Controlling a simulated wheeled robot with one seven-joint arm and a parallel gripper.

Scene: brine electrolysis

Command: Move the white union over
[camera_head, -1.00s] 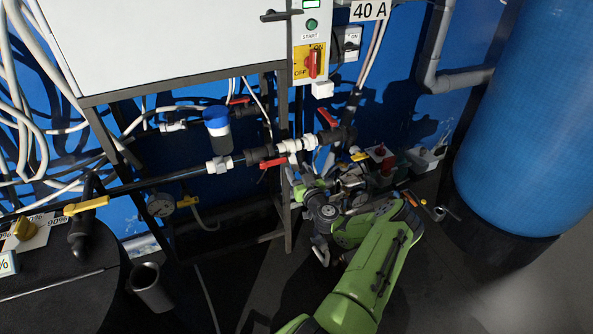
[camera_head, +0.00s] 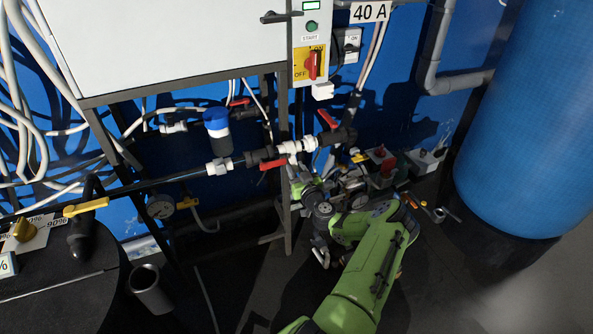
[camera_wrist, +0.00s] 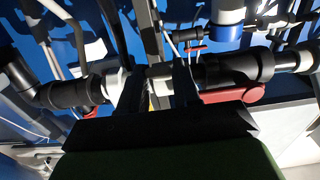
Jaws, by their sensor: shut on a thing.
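The white union (camera_head: 297,146) sits in the black pipe line, between a black valve with a red handle (camera_head: 272,163) and a black fitting (camera_head: 341,136). My gripper (camera_head: 287,170) reaches up to it from below and in front. The wrist view looks upside down. There, my dark fingers (camera_wrist: 158,75) close across the line beside the black valve (camera_wrist: 232,70), and part of the white union (camera_wrist: 118,80) shows past one finger. The fingers hide much of the union, and their contact is hard to see in shadow. The union is still in line with the pipe.
A blue-capped filter (camera_head: 217,128) hangs left of the union. A white cabinet (camera_head: 180,40) is above. Tools and boxes (camera_head: 386,165) lie at the right, beside a large blue tank (camera_head: 525,120).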

